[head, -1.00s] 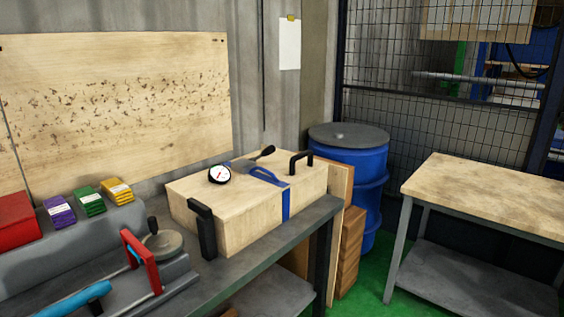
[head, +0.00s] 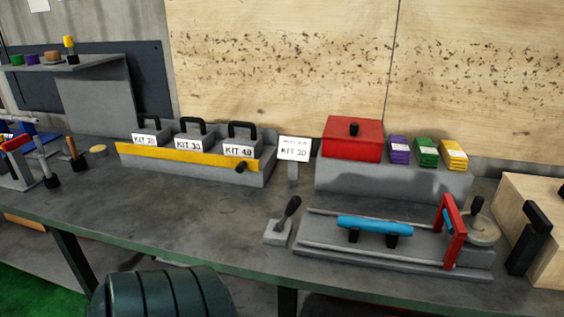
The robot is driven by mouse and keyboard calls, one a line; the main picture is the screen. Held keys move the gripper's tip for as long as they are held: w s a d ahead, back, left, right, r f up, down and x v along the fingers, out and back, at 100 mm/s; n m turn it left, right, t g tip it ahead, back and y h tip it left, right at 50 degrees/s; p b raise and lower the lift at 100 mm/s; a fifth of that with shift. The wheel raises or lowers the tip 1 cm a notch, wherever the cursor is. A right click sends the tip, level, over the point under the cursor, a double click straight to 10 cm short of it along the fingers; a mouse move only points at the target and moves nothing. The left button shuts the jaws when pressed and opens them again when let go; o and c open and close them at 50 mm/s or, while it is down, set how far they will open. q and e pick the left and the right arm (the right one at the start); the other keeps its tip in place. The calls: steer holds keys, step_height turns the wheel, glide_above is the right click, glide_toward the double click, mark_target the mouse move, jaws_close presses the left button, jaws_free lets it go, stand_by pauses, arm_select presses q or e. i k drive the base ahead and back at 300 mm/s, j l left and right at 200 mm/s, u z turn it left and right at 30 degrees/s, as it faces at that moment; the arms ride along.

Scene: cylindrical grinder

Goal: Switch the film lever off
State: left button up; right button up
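A small lever with a black handle (head: 289,211) stands on a grey block (head: 277,235) near the front edge of the bench, with its handle tilted up to the right. No label reading "film" is legible, so I cannot tell whether this is the film lever. Two more upright handles stand at the far left of the bench, one with a grey shaft (head: 43,160) and one brown (head: 74,154). Neither of my grippers is in view.
Right of the lever is a grey fixture (head: 330,250) with a blue handle (head: 375,226) and red frame (head: 453,232). Behind are a kit rack (head: 190,158), a sign (head: 294,149) and a red box (head: 352,139). A dark green drum (head: 162,292) stands in front. The bench top (head: 210,212) is clear mid-left.

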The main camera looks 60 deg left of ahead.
mark_target(295, 202)
steer(key=u, duration=1.85)
steer(key=i+j+u, duration=0.25)
steer(key=k+j, duration=0.1)
